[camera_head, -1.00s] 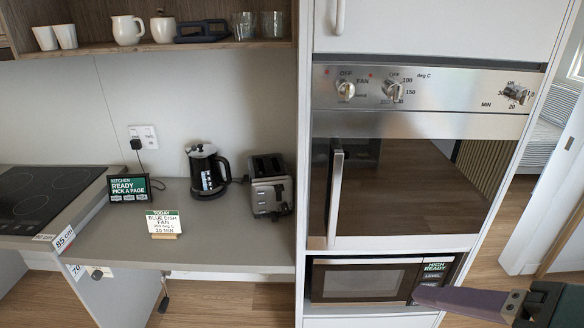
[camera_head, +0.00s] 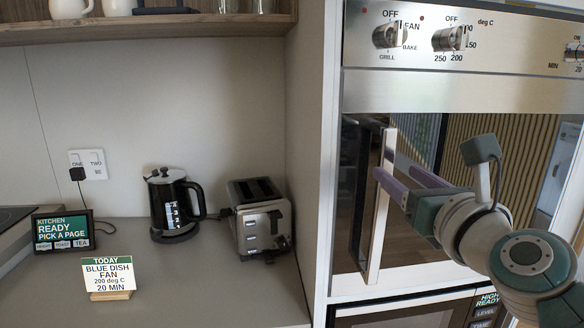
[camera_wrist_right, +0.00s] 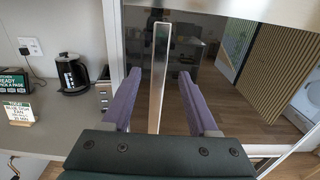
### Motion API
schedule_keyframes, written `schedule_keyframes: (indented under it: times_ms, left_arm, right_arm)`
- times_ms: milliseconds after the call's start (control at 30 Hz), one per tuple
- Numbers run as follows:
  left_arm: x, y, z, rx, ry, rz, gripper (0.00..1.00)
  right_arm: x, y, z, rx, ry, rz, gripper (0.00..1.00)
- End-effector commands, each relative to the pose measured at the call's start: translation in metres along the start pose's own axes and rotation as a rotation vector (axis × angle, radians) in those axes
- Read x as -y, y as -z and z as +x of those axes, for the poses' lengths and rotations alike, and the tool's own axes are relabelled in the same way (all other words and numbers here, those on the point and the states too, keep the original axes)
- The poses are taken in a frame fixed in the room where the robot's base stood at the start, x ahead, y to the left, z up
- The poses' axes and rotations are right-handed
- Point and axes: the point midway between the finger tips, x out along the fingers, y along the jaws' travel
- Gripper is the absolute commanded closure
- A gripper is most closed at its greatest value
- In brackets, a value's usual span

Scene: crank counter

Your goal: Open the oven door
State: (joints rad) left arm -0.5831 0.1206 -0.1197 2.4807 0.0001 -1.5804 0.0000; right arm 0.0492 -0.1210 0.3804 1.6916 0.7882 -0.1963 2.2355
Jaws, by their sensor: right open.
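The oven door (camera_head: 455,150) is a dark glass panel in a steel-framed built-in oven, and it looks shut. Its upright silver handle (camera_head: 377,215) runs along the left side of the glass. My right gripper (camera_head: 393,173) is open at about the handle's mid-height, with purple fingers pointing at it. In the right wrist view the handle (camera_wrist_right: 159,75) stands upright in the gap between the two fingers. I cannot tell whether the fingertips reach past it or touch it. My left gripper is not in view.
Oven knobs (camera_head: 390,36) line the panel above the door. A microwave (camera_head: 405,315) sits below. On the left counter stand a kettle (camera_head: 172,205), a toaster (camera_head: 262,220), a recipe card (camera_head: 108,275) and a small screen (camera_head: 63,231).

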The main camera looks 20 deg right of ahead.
Motion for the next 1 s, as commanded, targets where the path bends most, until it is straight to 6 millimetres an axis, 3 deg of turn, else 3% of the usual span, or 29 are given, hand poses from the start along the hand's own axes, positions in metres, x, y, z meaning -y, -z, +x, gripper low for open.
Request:
schedule_keyframes:
  times_ms: [100,300,700,1000]
  left_arm:
    - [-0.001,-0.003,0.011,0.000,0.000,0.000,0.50]
    - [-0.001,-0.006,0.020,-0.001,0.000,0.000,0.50]
    - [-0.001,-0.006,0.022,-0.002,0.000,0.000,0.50]
    - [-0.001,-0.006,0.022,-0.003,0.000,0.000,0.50]
  right_arm:
    - [0.000,0.002,0.023,0.004,0.000,-0.001,0.40]
    - [0.000,0.002,0.048,0.001,-0.001,-0.003,0.40]
    - [0.000,0.000,0.056,-0.001,-0.001,-0.004,0.40]
    - [-0.001,0.000,0.056,-0.001,-0.002,-0.004,0.73]
